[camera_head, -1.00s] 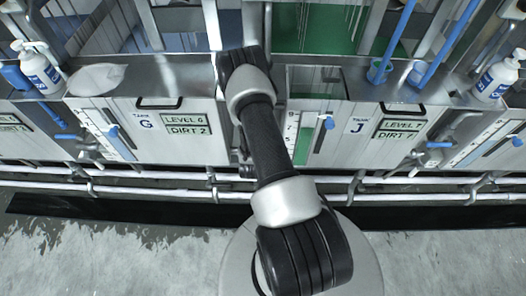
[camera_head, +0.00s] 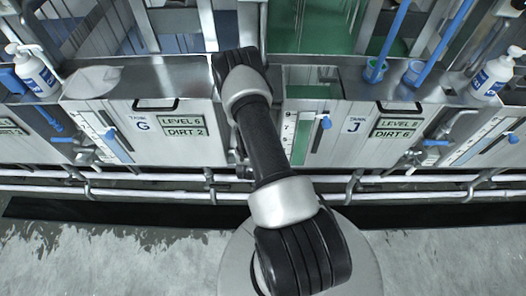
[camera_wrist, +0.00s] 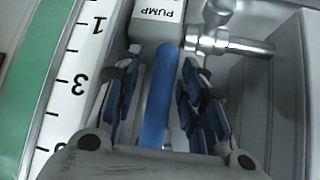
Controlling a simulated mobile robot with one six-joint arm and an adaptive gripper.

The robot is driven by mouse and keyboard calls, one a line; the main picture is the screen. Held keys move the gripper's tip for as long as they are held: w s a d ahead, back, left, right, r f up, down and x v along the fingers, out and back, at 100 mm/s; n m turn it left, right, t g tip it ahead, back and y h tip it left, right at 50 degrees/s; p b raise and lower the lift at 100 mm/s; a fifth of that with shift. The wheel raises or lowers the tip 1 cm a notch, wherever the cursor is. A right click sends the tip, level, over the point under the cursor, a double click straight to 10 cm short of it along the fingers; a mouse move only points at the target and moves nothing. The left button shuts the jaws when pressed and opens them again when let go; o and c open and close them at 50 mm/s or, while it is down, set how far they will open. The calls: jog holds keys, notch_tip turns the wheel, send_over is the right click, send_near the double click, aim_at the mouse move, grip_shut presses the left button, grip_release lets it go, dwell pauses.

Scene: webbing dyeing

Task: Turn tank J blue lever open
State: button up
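Tank J (camera_head: 386,148) is the metal tank right of my arm, with panels reading about LEVEL 8 and DIRT 6. In the wrist view a blue lever (camera_wrist: 157,100) lies lengthwise between the two fingers of my gripper (camera_wrist: 160,95). The fingers are open, with blue pads and a visible gap on either side of the lever. The lever leads up to a grey block marked PUMP (camera_wrist: 160,10). In the head view my arm hides the gripper and this lever.
A green-and-white scale (camera_wrist: 75,85) is left of the fingers and a metal pipe (camera_wrist: 235,45) is right of the PUMP block. Tank G (camera_head: 150,150) is left. White pipes (camera_head: 420,180) run along the tank fronts. Bottles (camera_head: 492,75) and blue-handled tools (camera_head: 388,45) stand on top.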

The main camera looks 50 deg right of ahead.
jog(key=v, duration=1.2)
dwell(0.3)
jog(key=w+a+r+n+t+y, duration=0.1)
jog(key=w+a+r+n+y, duration=0.1)
jog(key=w+a+r, duration=0.45)
jog(key=w+a+r+n+t+y, duration=0.1)
jog(key=w+a+r+y, duration=0.25)
jog(key=r, duration=0.55)
jog(key=s+a+r+n+y, duration=0.2)
jog(key=s+a+r+n, duration=0.15)
jog(key=a+r, duration=0.7)
jog(key=s+a+r+n, duration=0.1)
jog(key=s+r+n, duration=0.1)
jog(key=s+r, duration=0.4)
jog(key=s+a+r+n+g, duration=0.1)
jog(key=s+a+r+n, duration=0.1)
jog(key=s+r, duration=0.4)
jog(key=s+n, duration=0.1)
jog(key=s, duration=0.3)
jog(key=shift+s+a+r+g, duration=0.25)
jog(key=shift+a+g, duration=0.05)
